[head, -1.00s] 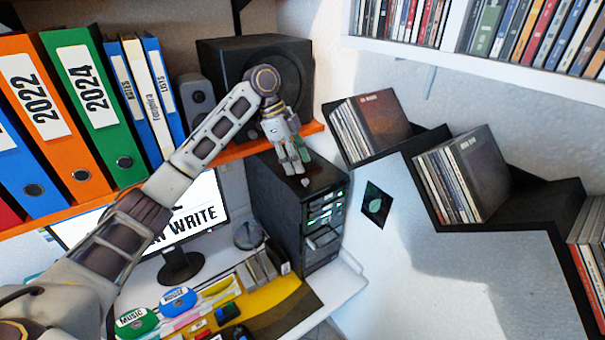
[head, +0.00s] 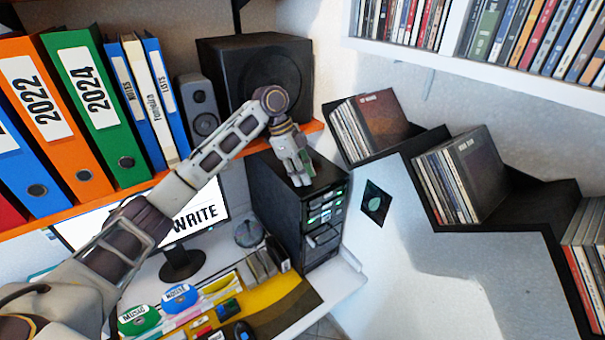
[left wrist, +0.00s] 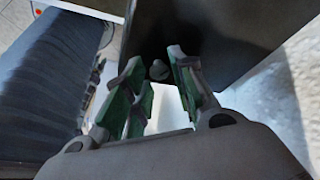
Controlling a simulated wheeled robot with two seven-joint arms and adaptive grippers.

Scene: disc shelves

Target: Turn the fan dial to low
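The black computer tower (head: 275,205) stands on the desk under the orange shelf, its front panel lit green. My left gripper (head: 299,183) points down at the tower's top, near its front edge. In the left wrist view, a small dark knob (left wrist: 159,70), which looks like the fan dial, sits on a dark surface between the open fingertips. I cannot tell whether the fingers touch it, nor read its setting. In the head view the gripper hides the knob. My right gripper is not in view.
A black speaker (head: 262,75) on the orange shelf (head: 120,196) stands close behind my left forearm. A monitor (head: 190,222) stands left of the tower. Stepped black shelves with discs (head: 480,175) are on the right wall. There is open space right of the tower.

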